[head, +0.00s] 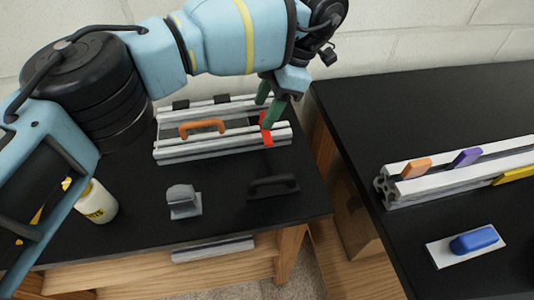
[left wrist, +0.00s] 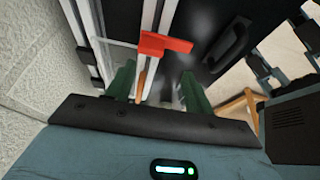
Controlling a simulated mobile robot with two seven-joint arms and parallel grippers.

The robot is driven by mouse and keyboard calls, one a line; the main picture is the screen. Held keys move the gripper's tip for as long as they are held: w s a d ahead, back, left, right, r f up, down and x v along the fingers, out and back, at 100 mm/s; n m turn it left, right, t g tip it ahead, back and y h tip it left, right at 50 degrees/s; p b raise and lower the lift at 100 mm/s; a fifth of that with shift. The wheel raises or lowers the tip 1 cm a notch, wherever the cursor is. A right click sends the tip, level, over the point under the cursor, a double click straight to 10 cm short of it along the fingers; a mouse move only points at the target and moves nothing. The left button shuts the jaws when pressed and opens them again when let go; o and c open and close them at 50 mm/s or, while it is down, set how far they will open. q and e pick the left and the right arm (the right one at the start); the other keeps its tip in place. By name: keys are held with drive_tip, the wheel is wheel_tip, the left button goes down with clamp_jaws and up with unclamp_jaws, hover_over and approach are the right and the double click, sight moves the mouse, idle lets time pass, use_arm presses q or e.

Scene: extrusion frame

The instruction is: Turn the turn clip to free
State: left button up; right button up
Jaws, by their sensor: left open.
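The red turn clip (head: 267,140) sits at the right end of the aluminium extrusion frame (head: 175,152) on the left table. In the left wrist view the clip (left wrist: 165,44) lies across a rail, with one end reaching out over the dark table. My left gripper (head: 266,114) is open, its green fingers pointing down over the clip and hiding part of it in the head view. In the left wrist view the clip is beyond the fingertips (left wrist: 160,78). I cannot tell whether they touch. My right gripper is not in view.
An orange handle (head: 202,126) is on the frame. A black handle (head: 273,187), a grey block (head: 182,201) and a white-and-yellow bottle (head: 95,203) stand on the same table. The right table holds another rail (head: 440,183) with coloured clips and a blue piece (head: 475,241).

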use_arm(q)
drive_tip(key=s+r, duration=0.1)
drive_tip(key=s, duration=1.3)
drive_tip(key=shift+s+r, duration=0.15)
drive_tip(key=shift+s, duration=0.05)
drive_tip(key=shift+a, duration=0.1)
drive_tip(key=shift+s, duration=0.1)
